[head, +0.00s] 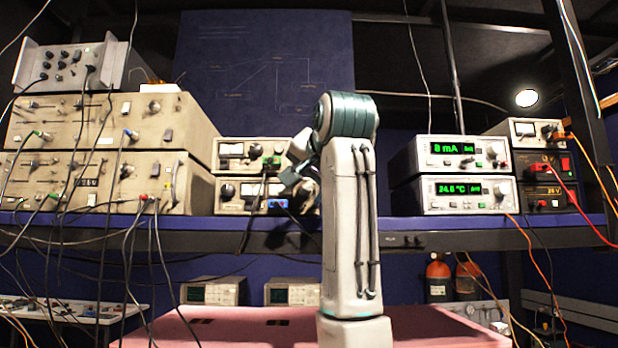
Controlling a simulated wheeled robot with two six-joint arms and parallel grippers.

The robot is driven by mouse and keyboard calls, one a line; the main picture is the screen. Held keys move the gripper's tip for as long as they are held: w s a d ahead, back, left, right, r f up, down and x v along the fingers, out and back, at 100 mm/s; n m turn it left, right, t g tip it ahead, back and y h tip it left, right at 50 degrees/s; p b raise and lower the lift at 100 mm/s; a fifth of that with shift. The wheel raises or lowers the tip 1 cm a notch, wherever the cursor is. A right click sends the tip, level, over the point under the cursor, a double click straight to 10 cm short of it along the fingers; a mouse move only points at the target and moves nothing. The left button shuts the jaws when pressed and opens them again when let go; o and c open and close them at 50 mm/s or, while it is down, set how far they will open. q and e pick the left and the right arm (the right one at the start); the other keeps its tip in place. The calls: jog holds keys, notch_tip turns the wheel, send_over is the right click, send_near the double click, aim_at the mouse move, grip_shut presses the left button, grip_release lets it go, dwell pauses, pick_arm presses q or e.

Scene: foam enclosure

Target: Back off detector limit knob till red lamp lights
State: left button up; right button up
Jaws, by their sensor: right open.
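Two small stacked meter units stand on the shelf left of centre, an upper one (231,151) and a lower one (229,206). A dark round knob (227,191) shows on the left of the lower unit's face. I cannot read labels, so I cannot tell which knob is the detector limit knob. I make out no lit red lamp on these units. My right gripper (287,178) is open, in front of the right part of these units. It and my arm hide part of their faces. My left gripper is not in view.
Large beige racks (95,120) with hanging cables stand to the left. To the right, two units with green digits, one showing 34.6 °C (425,193), stand near a dark supply unit (543,183). The blue shelf edge (440,222) runs below. Loose cables hang in front.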

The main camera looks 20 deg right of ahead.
jog(key=shift+w, duration=0.2)
jog(key=shift+s, duration=0.1)
grip_shut()
jog(key=shift+a, duration=0.1)
jog(key=n+h, duration=0.1)
jog(key=n, duration=0.1)
jog(key=n+g+h, duration=0.1)
jog(key=shift+a+r+n+b, duration=0.1)
jog(key=shift+a+n+b, duration=0.1)
jog(key=shift+n+b, duration=0.2)
jog(key=shift+n+h, duration=0.6)
jog(key=shift+n, duration=0.2)
jog(key=shift+r+b, duration=0.1)
jog(key=shift+b, duration=0.2)
